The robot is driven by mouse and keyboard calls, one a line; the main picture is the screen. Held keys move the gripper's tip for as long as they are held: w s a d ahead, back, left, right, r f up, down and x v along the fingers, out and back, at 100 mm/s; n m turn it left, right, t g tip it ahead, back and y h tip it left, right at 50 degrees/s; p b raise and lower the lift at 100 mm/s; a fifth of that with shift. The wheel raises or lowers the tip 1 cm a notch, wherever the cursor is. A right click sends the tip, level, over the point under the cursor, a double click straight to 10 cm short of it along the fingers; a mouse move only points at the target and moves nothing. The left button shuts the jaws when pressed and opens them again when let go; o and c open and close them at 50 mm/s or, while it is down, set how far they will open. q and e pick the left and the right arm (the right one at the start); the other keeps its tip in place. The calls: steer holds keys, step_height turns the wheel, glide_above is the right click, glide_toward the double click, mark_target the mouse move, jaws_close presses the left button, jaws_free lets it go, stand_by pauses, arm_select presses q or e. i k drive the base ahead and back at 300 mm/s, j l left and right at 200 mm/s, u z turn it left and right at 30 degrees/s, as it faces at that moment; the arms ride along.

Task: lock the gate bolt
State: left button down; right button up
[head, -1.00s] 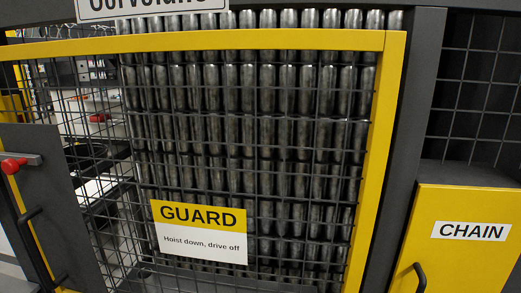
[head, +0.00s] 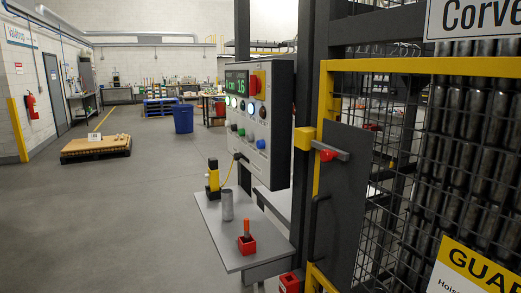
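The gate bolt (head: 333,152) is a grey bar with a red knob (head: 327,156) at the upper left of the gate's dark plate (head: 343,200). A yellow block (head: 304,138) sits on the post just left of the bolt. I cannot tell whether the bar reaches into it. The yellow-framed mesh gate (head: 420,67) stands upright beside the dark post, with a dark handle (head: 312,228) below the bolt. Neither of my grippers is in view.
A control panel (head: 258,120) with coloured buttons hangs left of the gate. Below it a grey shelf (head: 215,213) holds a metal can (head: 227,206), a red holder (head: 246,245) and a yellow-black device (head: 212,180). Open floor lies left, with a pallet (head: 97,150) and blue bin (head: 183,118).

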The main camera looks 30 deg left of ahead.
mark_target(328, 152)
steer(key=u, duration=0.65)
